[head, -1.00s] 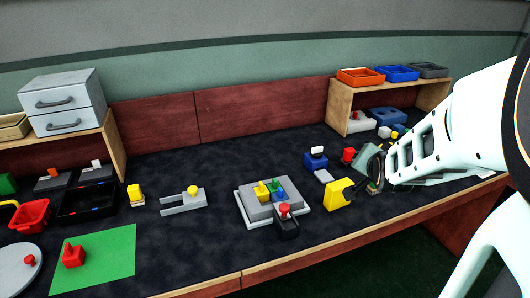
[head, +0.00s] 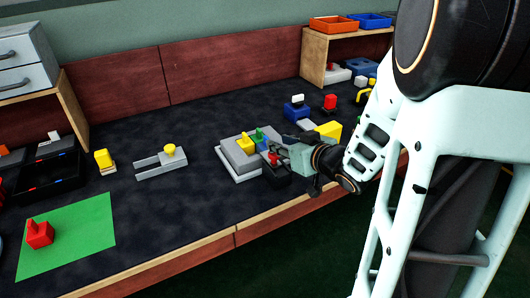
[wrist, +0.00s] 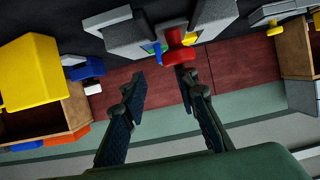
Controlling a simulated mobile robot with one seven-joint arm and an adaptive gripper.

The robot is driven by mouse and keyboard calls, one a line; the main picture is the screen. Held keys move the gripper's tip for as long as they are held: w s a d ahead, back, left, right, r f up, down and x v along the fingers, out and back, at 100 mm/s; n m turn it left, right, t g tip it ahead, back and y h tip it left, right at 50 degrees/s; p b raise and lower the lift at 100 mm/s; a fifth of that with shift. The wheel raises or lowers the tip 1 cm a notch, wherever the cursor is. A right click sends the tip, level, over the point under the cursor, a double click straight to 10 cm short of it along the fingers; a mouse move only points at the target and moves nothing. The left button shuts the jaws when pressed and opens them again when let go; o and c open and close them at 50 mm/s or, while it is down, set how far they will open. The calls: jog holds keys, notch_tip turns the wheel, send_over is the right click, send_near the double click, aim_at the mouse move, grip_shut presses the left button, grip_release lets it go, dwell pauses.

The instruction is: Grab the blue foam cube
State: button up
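No blue cube stands out with certainty. A small blue piece (wrist: 163,47) shows beside a green piece in the wrist view, partly covered by a red knob (wrist: 179,52). A larger blue block (head: 294,112) with a white top stands farther back on the table; it also shows in the wrist view (wrist: 85,71). My gripper (wrist: 162,77) is open and empty, its two fingers apart. The red knob lies just beyond the right fingertip. In the head view my gripper (head: 283,147) is over the right side of the grey stepped tray (head: 228,163) and hides part of it.
A yellow block (head: 330,130) stands close to the right of my gripper; it is large in the wrist view (wrist: 30,78). A yellow peg (head: 243,141) rises from the tray. A grey forked piece (head: 160,163) lies left.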

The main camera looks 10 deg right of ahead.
aim_at(267, 138)
jog(key=b+x, duration=0.2)
jog(key=x, duration=0.4)
jog(key=shift+a, duration=0.15)
jog(key=shift+r, duration=0.1)
grip_shut()
